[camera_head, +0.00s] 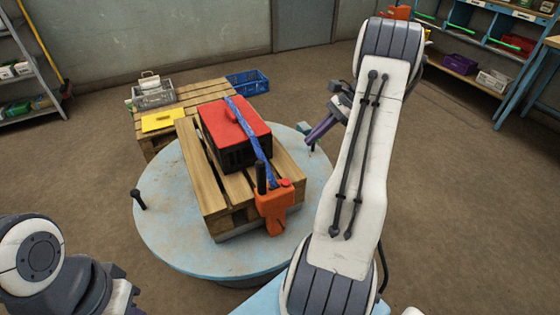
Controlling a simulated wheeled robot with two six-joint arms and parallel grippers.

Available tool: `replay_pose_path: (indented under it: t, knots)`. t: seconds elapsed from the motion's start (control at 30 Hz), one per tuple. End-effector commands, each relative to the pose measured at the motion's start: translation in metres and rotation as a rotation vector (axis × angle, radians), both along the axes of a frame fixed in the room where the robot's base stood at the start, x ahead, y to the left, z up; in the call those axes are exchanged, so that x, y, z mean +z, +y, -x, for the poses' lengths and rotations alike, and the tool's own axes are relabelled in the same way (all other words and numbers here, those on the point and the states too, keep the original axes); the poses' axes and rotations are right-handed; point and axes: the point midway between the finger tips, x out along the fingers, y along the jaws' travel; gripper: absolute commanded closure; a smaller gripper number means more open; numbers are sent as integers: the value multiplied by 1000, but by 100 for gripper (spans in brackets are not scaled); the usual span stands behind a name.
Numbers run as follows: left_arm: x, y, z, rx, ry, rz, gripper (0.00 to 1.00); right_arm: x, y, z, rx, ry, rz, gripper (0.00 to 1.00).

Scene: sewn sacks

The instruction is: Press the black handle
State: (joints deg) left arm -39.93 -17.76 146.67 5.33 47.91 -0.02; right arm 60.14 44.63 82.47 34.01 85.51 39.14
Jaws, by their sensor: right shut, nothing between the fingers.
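A short black handle (261,178) stands upright on an orange device (275,206) at the front right corner of a wooden pallet (203,184). Another black handle (138,199) with a round knob sticks up at the left rim of the round blue table (165,238). My right gripper (311,142) is shut and empty. It points down and left over the table's right rim, apart from both black handles. My left arm shows at the bottom left, but its fingers are out of view.
A red and black case (236,128) with a blue strap (247,130) lies on the pallet. Behind, another pallet holds a grey crate (153,97) and a yellow sheet (162,120). Shelves line both sides; open floor surrounds the table.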

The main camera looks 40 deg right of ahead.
Motion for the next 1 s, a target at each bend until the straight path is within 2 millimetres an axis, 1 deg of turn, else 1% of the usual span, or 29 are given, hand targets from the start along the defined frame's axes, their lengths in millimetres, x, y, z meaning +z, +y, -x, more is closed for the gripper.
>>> replay_pose_path:
  t: [0.17,0.27,0.5,0.6,0.7,0.8,1.0]
  knots:
    - [0,0,0,0,0,0,100,-11,10,-4,1,1,-3,100]
    - [1,0,0,0,0,0,100,-23,22,-8,0,2,-3,100]
    - [4,0,0,0,0,0,100,-60,56,-22,-2,2,-4,100]
    - [6,0,0,0,0,0,100,-72,68,-27,-1,1,-1,100]
    - [10,0,0,0,0,0,100,-69,83,-33,-2,1,1,100]
    - [11,0,0,0,0,0,100,-69,92,-37,-4,-1,0,100]
    - [12,0,0,0,0,0,100,-70,100,-41,-6,-1,1,100]
